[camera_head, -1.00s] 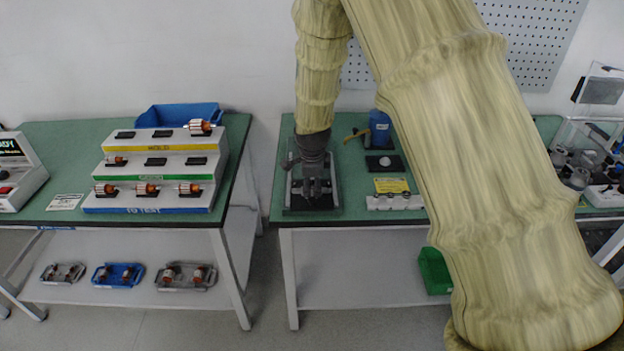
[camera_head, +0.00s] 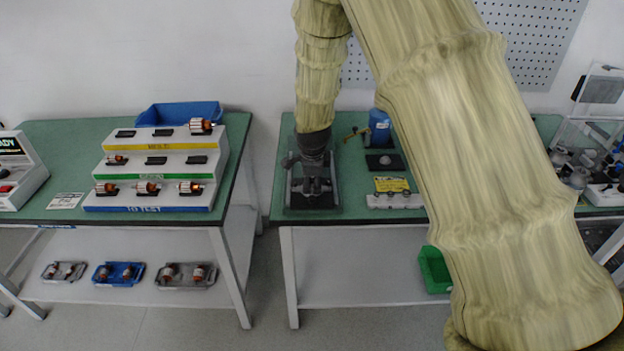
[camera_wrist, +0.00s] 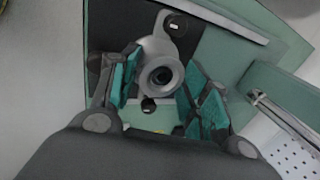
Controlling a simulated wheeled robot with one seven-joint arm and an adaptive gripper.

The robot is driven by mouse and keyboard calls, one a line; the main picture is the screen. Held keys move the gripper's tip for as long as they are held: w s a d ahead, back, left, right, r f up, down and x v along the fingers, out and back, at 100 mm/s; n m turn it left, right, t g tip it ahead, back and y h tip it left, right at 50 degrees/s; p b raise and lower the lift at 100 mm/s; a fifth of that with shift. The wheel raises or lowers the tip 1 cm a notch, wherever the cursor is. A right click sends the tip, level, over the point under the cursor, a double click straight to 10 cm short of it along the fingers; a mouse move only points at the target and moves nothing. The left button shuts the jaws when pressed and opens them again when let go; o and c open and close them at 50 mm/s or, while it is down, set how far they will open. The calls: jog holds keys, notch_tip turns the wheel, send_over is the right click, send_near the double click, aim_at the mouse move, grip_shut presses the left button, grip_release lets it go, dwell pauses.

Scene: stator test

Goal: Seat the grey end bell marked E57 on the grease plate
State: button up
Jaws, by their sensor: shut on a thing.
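My gripper (camera_head: 315,187) is low over a dark plate in a grey-railed frame (camera_head: 290,196) at the left of the right-hand bench. In the wrist view my gripper (camera_wrist: 162,88) has its teal pads on either side of a grey end bell (camera_wrist: 160,72) and is shut on it. A small black plate with a pale round patch (camera_head: 385,163) lies to the right.
A yellow label (camera_head: 391,185) stands behind a pale block (camera_head: 395,202) right of my gripper. A blue container (camera_head: 380,126) stands behind. A stepped rack with rotors (camera_head: 156,175) is on the left bench. Clutter and a clear-walled stand are at far right. My arm hides part of the bench.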

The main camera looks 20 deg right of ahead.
jog(key=shift+s, duration=0.1)
jog(key=shift+r+p, duration=0.35)
jog(key=shift+p, duration=0.05)
jog(key=c, duration=0.3)
jog(key=shift+r+p, duration=1.05)
jog(key=shift+r, duration=0.5)
jog(key=shift+c, duration=0.2)
jog(key=shift+r, duration=0.15)
